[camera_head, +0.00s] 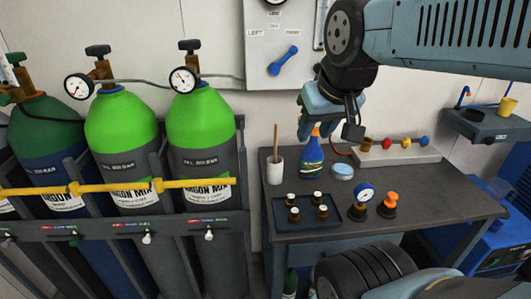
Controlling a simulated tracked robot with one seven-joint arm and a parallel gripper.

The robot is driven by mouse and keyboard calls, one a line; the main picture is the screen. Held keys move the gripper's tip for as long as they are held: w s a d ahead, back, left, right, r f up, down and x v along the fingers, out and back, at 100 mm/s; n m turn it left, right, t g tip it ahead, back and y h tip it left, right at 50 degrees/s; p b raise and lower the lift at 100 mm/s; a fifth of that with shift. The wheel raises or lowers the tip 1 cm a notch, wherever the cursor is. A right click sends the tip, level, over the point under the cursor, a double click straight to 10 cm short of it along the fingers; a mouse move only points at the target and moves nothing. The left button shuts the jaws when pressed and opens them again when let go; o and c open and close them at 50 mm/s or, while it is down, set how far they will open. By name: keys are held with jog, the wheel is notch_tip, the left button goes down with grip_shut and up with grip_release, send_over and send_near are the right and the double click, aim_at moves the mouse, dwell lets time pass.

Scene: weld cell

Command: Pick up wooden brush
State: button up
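A thin brown wooden handle (275,141) stands upright in a white cup (275,170) at the back left of the dark workbench. It looks like the wooden brush, with its lower part hidden in the cup. My gripper (328,130) points down over the back of the bench, to the right of the handle and apart from it in the picture. Its fingers are spread, with a gap between them. I see nothing held.
On the bench (300,229) are a tray (336,222) with several small bottles, a round tin (343,171), a blue gauge (364,195), an orange-topped part (389,203) and a block with coloured knobs (395,154). Green-topped gas cylinders (200,120) and a yellow bar (120,187) stand left.

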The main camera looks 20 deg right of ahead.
jog(key=shift+w, duration=0.55)
jog(key=m+g, duration=0.3)
jog(key=g, duration=0.3)
send_over(275, 150)
jog(key=w, duration=0.1)
jog(key=shift+d+f, duration=0.2)
jog(key=shift+f, duration=0.35)
jog(key=shift+d+f, duration=0.2)
jog(key=shift+f, duration=0.35)
jog(key=shift+w+f, duration=0.25)
jog(key=shift+f, duration=0.25)
notch_tip(275, 150, down, 7)
jog(key=shift+f, duration=0.15)
jog(key=shift+s+a+f, duration=0.1)
jog(key=shift+s+f, duration=0.05)
jog(key=shift+f, duration=1.3)
jog(key=shift+s+a+f, duration=0.1)
jog(key=shift+f, duration=1.3)
jog(key=shift+c, duration=0.4)
grip_shut()
